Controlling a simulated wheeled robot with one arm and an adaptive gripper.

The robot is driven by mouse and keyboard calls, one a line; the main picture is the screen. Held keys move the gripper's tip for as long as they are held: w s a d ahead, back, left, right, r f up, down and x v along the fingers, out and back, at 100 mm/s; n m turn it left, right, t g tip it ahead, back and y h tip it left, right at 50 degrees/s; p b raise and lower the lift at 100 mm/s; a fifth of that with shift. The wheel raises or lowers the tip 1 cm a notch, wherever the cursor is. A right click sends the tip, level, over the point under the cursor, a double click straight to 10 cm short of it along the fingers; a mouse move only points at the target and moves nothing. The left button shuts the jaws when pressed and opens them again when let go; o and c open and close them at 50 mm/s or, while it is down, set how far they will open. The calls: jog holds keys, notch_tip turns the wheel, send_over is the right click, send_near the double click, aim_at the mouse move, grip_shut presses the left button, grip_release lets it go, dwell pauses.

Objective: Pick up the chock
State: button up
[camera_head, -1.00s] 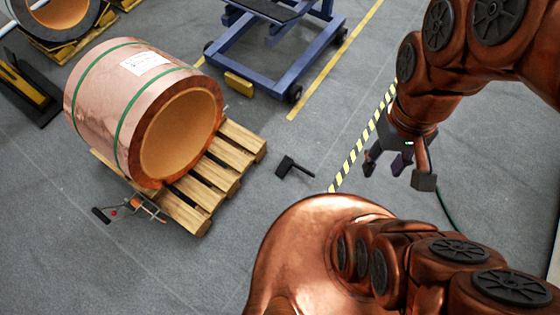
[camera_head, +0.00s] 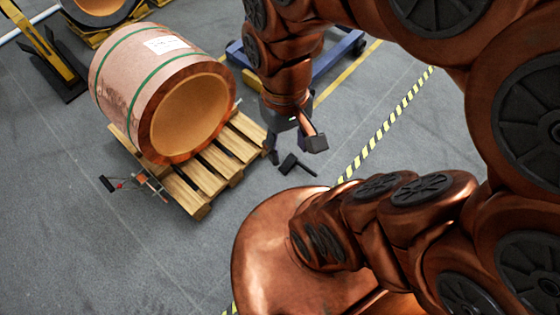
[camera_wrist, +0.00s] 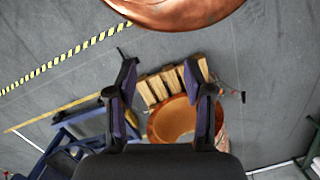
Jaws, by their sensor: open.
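A small black block with a short handle (camera_head: 292,163), which I take to be the chock, lies on the grey floor in the head view, just right of the pallet. My gripper (camera_head: 293,143) is open and empty. It appears just above the block in that picture; its exact height above the floor is hard to tell. In the wrist view my gripper (camera_wrist: 161,68) has its fingers spread, with the pallet and coil beyond them. A thin dark piece (camera_wrist: 121,52) shows by the left fingertip, probably the handle; the rest is hidden behind that finger.
A copper coil (camera_head: 128,85) with green straps lies on a wooden pallet (camera_head: 232,150). An orange tool with a black handle (camera_head: 140,185) is at the pallet's near left. A blue cart (camera_head: 345,48) stands behind my arm. Yellow-black tape (camera_head: 385,125) runs along the floor to the right.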

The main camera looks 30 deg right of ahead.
jog(key=w+d+f+m+t+y+b, duration=0.15)
jog(key=w+d+f+m+b, duration=0.35)
jog(key=w+f+b, duration=0.65)
jog(key=w+d+f+m+t+y+b, duration=0.1)
jog(key=w+d+f+m+y+b, duration=0.15)
jog(key=w+f+m+b, duration=0.9)
jog(key=m+t+h+b, duration=0.1)
jog(key=m+t+b, duration=0.2)
jog(key=m+b, duration=1.3)
send_over(312, 173)
jog(key=s+d, duration=0.2)
jog(key=d, duration=0.1)
notch_tip(312, 173, down, 65)
jog(key=shift+s+x, duration=0.25)
jog(key=shift+x, duration=0.9)
jog(key=shift+w+b+x, duration=0.1)
jog(key=shift+b+x, duration=0.75)
jog(key=shift+x, duration=0.5)
jog(key=shift+w+b+x, duration=0.15)
jog(key=shift+b+x, duration=0.65)
jog(key=shift+x, duration=0.55)
jog(key=shift+a+r, duration=0.15)
jog(key=shift+a, duration=0.05)
